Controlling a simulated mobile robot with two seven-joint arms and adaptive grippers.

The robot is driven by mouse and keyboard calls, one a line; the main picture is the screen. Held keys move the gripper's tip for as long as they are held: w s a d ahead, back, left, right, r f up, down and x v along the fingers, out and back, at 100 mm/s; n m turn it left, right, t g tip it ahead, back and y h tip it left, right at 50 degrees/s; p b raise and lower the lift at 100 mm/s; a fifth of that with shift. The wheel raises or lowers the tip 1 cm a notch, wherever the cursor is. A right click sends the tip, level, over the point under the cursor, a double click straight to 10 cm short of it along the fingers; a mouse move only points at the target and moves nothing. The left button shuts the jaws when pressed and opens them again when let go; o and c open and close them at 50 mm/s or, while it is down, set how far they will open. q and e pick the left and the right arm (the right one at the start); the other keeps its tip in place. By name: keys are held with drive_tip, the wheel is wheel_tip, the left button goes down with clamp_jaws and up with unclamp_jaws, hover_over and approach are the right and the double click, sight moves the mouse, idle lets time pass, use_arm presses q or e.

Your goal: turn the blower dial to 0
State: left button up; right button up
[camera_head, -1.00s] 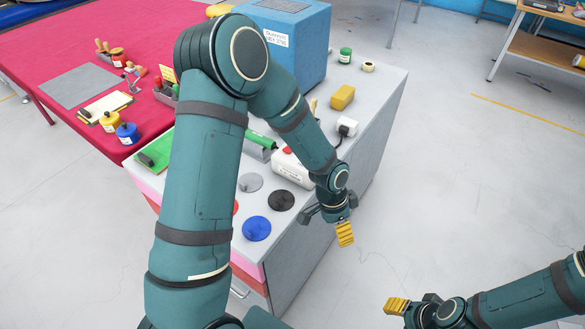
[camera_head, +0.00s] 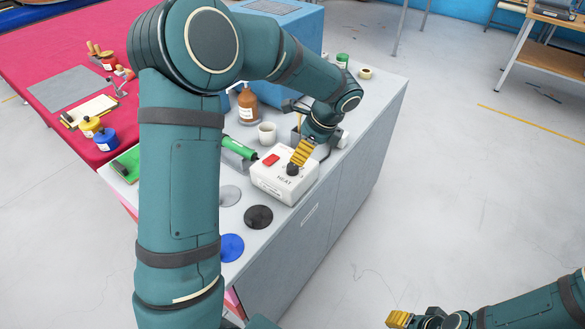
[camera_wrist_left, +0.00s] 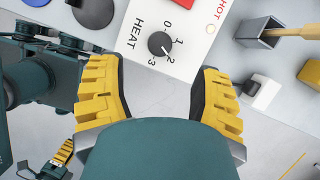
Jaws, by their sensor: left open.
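The blower control is a white box (camera_head: 270,185) marked HEAT, on the grey cabinet top, with a dark round dial (camera_head: 292,169) and a red button (camera_head: 270,160). In the left wrist view the dial (camera_wrist_left: 160,43) is ringed by 0, 1, 2 and 3; its pale mark seems to face near 2. My left gripper (camera_head: 303,152) is at the dial in the head view; one yellow finger shows clearly. In the left wrist view this gripper (camera_wrist_left: 157,70) is open, its fingers apart on either side of the dial, not closed on it. My right gripper (camera_head: 402,319) is partly cut off.
A white cup (camera_head: 267,133), a brown bottle (camera_head: 248,103) and a green-handled tool (camera_head: 238,148) stand or lie behind the box. Black (camera_head: 258,217) and blue (camera_head: 231,247) discs lie in front. A grey holder (camera_wrist_left: 262,32) is beside the box.

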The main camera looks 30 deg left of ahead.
sight(293, 166)
use_arm(q)
drive_tip(key=b+x, duration=0.1)
drive_tip(key=x, duration=0.7)
drive_tip(key=shift+f+b, duration=0.1)
drive_tip(key=shift+b, duration=0.2)
drive_tip(key=shift+d, duration=0.1)
clamp_jaws()
